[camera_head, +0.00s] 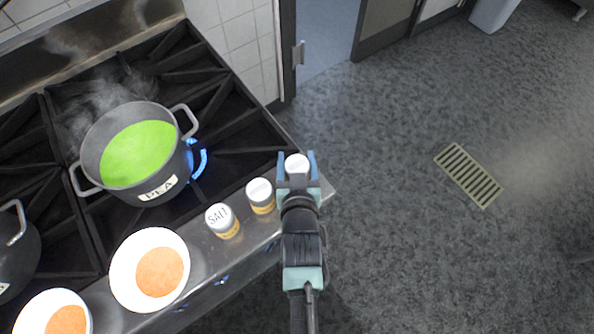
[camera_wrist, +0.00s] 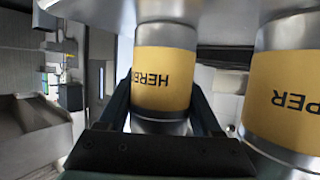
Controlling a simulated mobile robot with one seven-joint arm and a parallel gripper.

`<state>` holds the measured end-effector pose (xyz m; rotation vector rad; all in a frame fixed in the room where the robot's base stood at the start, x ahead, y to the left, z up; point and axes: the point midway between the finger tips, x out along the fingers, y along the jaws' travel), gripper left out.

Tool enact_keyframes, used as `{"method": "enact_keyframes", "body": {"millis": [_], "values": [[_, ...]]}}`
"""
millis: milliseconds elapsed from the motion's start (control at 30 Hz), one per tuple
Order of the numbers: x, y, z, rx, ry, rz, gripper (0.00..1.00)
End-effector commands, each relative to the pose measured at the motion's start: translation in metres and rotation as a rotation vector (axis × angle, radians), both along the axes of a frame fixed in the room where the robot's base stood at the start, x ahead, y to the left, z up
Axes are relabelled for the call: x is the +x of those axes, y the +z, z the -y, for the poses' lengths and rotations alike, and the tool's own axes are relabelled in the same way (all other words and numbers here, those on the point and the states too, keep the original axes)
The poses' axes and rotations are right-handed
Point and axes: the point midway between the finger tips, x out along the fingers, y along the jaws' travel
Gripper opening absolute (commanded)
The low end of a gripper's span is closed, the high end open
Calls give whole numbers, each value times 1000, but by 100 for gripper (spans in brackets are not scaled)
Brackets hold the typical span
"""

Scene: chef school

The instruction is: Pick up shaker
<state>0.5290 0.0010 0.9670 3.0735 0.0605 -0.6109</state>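A shaker with a white cap (camera_head: 297,162) stands at the right end of the stove's front ledge, between the two fingers of my gripper (camera_head: 297,170). The shaker's base appears to rest on the metal ledge.
A second shaker (camera_head: 260,195), labelled "PER" in the wrist view (camera_wrist: 292,90), stands close beside it. A salt shaker (camera_head: 222,220) is further left. A pea pot (camera_head: 140,155) steams near a blue flame. Bowls (camera_head: 120,272) stand at the front left. Open floor lies right.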

Motion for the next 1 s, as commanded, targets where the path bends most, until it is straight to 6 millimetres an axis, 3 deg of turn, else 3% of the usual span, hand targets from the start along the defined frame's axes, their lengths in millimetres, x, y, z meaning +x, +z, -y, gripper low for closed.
{"method": "enact_keyframes", "body": {"millis": [33, 233, 567, 1000], "values": [[0, 0, 0, 0, 0, 0, 34], [0, 0, 0, 0, 0, -1, 0], [0, 9, 0, 0, 0, 4, 0], [0, 84, 0, 0, 0, 7, 0]]}}
